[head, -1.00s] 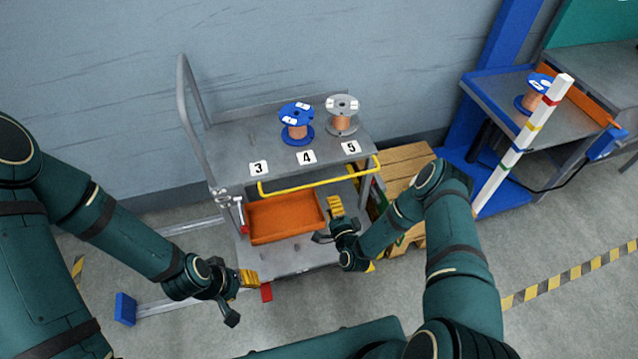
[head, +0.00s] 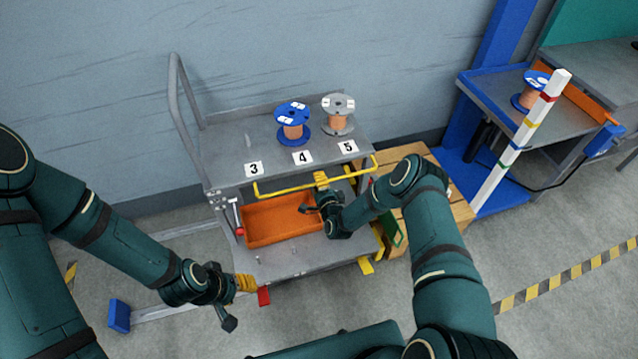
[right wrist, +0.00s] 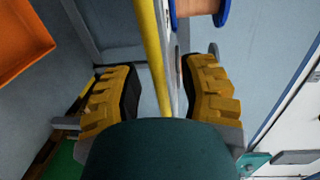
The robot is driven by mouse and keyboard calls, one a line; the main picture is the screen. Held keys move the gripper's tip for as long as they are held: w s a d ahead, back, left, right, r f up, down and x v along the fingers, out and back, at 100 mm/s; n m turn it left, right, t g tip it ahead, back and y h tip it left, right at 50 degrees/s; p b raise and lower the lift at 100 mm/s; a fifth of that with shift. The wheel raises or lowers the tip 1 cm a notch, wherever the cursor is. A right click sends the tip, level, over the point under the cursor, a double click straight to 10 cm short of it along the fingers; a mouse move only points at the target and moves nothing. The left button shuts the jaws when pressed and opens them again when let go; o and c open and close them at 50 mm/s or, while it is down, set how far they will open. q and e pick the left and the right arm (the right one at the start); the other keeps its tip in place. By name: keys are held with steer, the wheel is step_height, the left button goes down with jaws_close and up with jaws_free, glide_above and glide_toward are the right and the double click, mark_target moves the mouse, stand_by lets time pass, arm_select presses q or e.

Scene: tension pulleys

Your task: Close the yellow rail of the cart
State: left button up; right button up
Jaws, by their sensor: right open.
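The grey cart (head: 225,172) stands against the wall. Its yellow rail (head: 285,189) runs along the front of the top shelf and sticks out from it. My right gripper (head: 320,183) is at the rail, right of its middle. In the right wrist view, the yellow rail (right wrist: 153,50) passes between the fingers of the open gripper (right wrist: 165,92), with a gap on both sides. My left gripper (head: 246,290) is low at the cart's front left, away from the rail; its finger opening is not clear.
Blue (head: 293,122) and grey (head: 338,112) spools stand on the top shelf. An orange bin (head: 275,222) sits on the lower shelf. A wooden crate (head: 455,200) is right of the cart. A striped post (head: 520,137) stands farther right by a workbench.

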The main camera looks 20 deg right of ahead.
jaws_close()
